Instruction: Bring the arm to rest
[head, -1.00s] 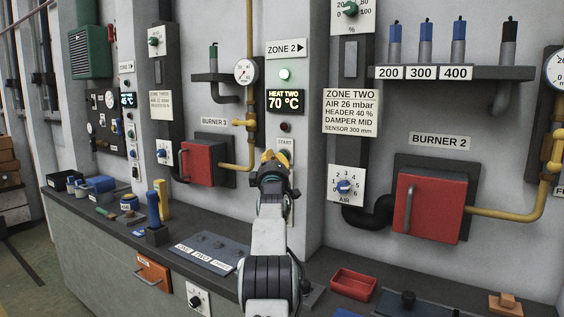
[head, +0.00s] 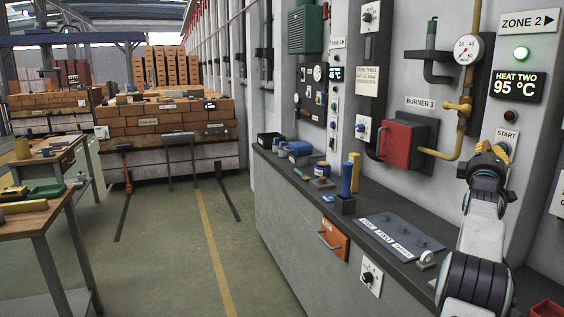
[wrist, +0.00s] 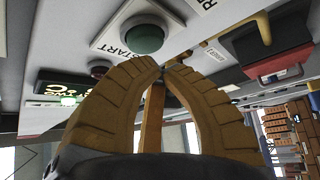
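My arm reaches up from the lower right in the head view, in front of the panel wall. My gripper (head: 492,150) has yellow-brown fingers and is beside the START plate (head: 506,138). In the wrist view the fingertips of my gripper (wrist: 163,68) come together, with nothing seen held between the tips. The green START button (wrist: 144,39) is just beyond the tips in the wrist view; a small gap seems to lie between, but I cannot be sure. In the head view my gripper hides the button.
A dark counter (head: 300,196) runs below the wall, with a blue-handled holder (head: 346,185) and a zone plate (head: 398,236). A red burner door (head: 402,144) and yellow pipe (head: 447,155) are left of my gripper. A display (head: 515,85) reads 95 °C. Floor (head: 190,240) is open at left.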

